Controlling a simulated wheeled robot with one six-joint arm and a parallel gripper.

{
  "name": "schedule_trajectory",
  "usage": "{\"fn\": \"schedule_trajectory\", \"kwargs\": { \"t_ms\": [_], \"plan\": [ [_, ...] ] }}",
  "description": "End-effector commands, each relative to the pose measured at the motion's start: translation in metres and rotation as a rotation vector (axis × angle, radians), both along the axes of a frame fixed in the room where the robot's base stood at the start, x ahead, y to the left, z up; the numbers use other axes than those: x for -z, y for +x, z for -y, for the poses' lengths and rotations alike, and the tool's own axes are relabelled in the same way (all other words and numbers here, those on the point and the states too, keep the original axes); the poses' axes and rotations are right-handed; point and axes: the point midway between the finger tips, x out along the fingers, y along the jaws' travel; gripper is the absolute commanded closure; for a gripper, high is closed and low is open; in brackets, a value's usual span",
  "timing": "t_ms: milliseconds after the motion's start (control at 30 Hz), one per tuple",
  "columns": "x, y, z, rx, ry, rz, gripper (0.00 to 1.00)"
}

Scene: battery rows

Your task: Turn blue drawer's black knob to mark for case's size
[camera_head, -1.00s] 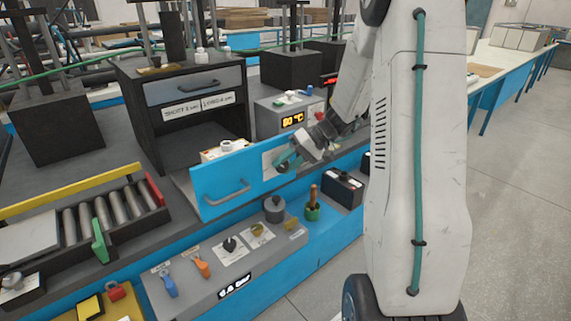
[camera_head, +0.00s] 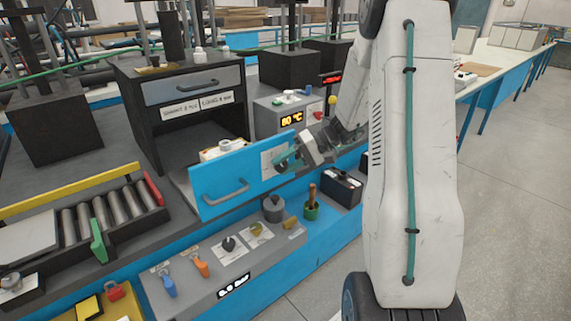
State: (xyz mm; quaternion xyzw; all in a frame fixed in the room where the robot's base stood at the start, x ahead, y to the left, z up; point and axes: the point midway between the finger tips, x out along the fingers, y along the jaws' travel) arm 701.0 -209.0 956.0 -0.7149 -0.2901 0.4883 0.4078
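The blue drawer (camera_head: 222,188) stands pulled out below the dark cabinet, with a grey handle on its front. A pale marked plate (camera_head: 268,158) is on the right part of its front. My gripper (camera_head: 286,161) is at this plate, its teal fingers close to the drawer front. The black knob cannot be made out; my fingers cover that spot. Whether the fingers are open or closed around it is too small to tell. A white object (camera_head: 222,149) shows inside the drawer. A label (camera_head: 197,106) about short and long sizes in mm is on the cabinet; its numbers are blurred.
A grey box with an 80 °C display (camera_head: 291,118) stands behind my gripper. A black case-like box (camera_head: 342,189) and a green pot (camera_head: 311,211) stand right of the drawer. A sloped panel (camera_head: 225,265) with knobs lies in front. A roller conveyor (camera_head: 98,215) is at left.

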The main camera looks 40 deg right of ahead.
Motion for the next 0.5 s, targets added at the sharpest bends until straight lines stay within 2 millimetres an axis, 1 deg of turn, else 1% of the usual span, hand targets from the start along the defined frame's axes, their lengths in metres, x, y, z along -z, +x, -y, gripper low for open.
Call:
{"fn": "schedule_trajectory", "kwargs": {
  "t_ms": [33, 67, 333, 433, 500],
  "plan": [
    [0.001, 0.0, 0.0, 0.0, 0.0, -0.001, 0.44],
    [0.0, 0.0, 0.0, 0.0, 0.0, -0.001, 0.41],
    [0.0, 0.0, 0.001, 0.0, 0.0, 0.0, 0.41],
    [-0.004, -0.003, 0.007, 0.001, -0.001, 0.001, 0.41],
    [-0.009, -0.006, 0.015, 0.002, -0.002, 0.003, 0.41]
  ]
}}
